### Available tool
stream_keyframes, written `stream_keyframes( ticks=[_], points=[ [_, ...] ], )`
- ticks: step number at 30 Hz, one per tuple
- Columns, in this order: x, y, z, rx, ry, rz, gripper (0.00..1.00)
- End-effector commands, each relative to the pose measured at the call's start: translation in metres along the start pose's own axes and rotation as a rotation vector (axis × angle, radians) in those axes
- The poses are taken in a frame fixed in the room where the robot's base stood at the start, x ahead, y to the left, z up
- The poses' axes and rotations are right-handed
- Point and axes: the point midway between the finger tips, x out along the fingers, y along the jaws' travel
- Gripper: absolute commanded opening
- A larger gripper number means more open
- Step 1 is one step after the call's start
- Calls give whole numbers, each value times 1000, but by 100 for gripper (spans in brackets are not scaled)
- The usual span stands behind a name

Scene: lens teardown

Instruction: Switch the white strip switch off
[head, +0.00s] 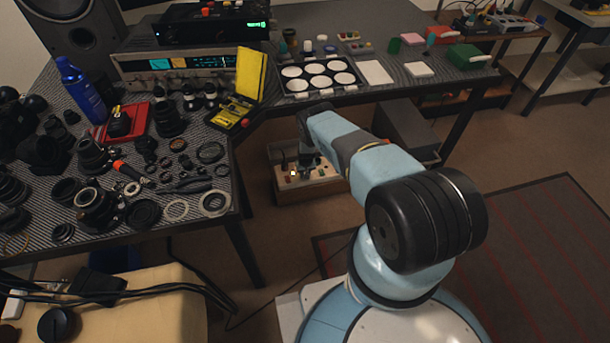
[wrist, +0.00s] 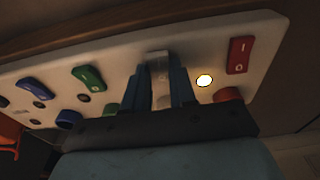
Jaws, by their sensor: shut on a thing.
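In the wrist view a pale panel (wrist: 60,64) runs across the picture with a row of coloured controls. A narrow whitish piece, which looks like the white strip switch (wrist: 160,64), stands between the two blue fingers of my gripper (wrist: 161,88). The fingers are shut on it from both sides, and its lower part is partly hidden. Which way the switch is set cannot be told. A round lamp (wrist: 204,80) just right of the fingers is lit. In the head view the panel's box (head: 318,188) sits low beneath the tables, with my gripper (head: 308,160) at it.
A red rocker marked I and O (wrist: 240,54) is at the panel's right, above a red button (wrist: 227,95). Green (wrist: 88,77) and blue (wrist: 35,88) rockers are to the left. In the head view the table (head: 215,135) stands left of my arm, crowded with lens parts.

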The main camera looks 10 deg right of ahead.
Motion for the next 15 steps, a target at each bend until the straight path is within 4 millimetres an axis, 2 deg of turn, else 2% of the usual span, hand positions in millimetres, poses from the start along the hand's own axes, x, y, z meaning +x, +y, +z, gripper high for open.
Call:
stream_keyframes(
  ticks=[13, 14, 15],
  points=[
    [-1, 0, -2, 0, -22, 2, 0],
    [-1, 0, -2, 0, -22, 2, 27],
    [-1, 0, -2, 0, -21, 2, 31]
  ],
)
